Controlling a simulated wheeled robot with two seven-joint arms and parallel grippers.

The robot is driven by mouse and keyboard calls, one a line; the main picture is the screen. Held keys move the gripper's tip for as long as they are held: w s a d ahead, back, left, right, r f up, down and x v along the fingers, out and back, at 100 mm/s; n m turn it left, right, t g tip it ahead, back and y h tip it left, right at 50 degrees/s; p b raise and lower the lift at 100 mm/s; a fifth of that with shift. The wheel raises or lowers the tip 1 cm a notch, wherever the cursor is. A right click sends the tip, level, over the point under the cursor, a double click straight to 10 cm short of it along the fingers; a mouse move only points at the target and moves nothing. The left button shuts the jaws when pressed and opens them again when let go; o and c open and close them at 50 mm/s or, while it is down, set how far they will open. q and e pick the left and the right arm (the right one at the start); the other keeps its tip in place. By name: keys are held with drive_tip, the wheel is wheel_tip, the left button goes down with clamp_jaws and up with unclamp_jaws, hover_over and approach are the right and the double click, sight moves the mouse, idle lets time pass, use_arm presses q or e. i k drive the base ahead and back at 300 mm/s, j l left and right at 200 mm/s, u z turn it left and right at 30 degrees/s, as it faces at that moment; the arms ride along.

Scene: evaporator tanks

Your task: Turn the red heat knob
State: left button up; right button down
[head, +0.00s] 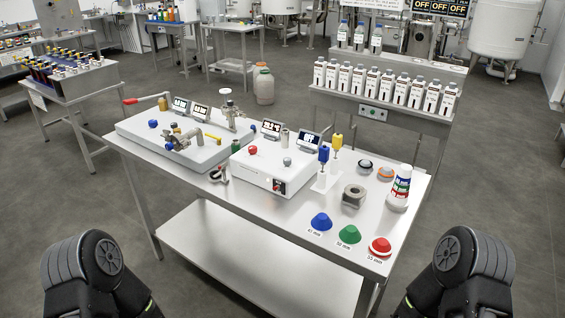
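A small round red knob (253,150) sits on top of the right-hand white box (262,172) on the steel table. A grey knob (287,161) sits to its right on the same box. Two small displays stand behind them, a left one (271,128) with lit digits and a right one (308,140). Only dark rounded links of my two arms show, at the bottom left and bottom right corners, well apart from the box. Neither gripper is in the picture.
The steel table (262,217) also carries a left white unit (170,150) with valves and a red-handled lever, blue, green and red cones at its front right, and a stack of coloured cups (400,188). A rack of bottles stands behind. Grey floor is open around the table.

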sight(252, 149)
drive_tip(key=z, duration=0.4)
drive_tip(key=i+j+z, duration=0.1)
drive_tip(key=j+z, duration=0.9)
drive_tip(key=j, duration=0.8)
drive_tip(key=k+j+z, duration=0.1)
drive_tip(key=j, duration=1.1)
drive_tip(key=k+j+z, duration=0.15)
drive_tip(key=j, duration=0.4)
